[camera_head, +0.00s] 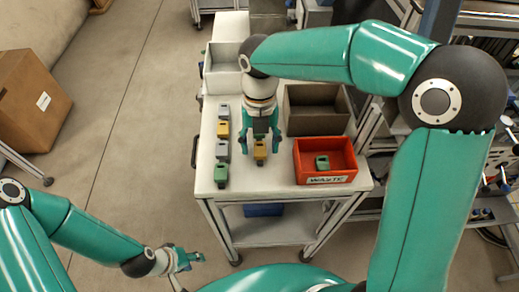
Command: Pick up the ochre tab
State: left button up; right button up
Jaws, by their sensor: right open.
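An ochre tab (260,151) stands on the white table (245,178), right of a row of blocks. My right gripper (261,147) points down over it, open, with one finger on each side. Whether the fingers touch it cannot be told. Another ochre piece (223,130) stands in the row to the left, between grey ones. My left gripper (190,259) is low at the left front, away from the table; its finger opening is too small to tell.
The row also holds grey pieces (222,149) and a green one (221,175). A red bin (325,180) marked WASTE holds a green piece (322,162). A grey-brown bin (317,121) stands behind it, a pale bin (222,82) at back left. The table front is clear.

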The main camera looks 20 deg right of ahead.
jog(key=shift+f, duration=0.1)
jog(key=shift+c, duration=0.3)
jog(key=c, duration=0.8)
jog(key=shift+o, duration=0.2)
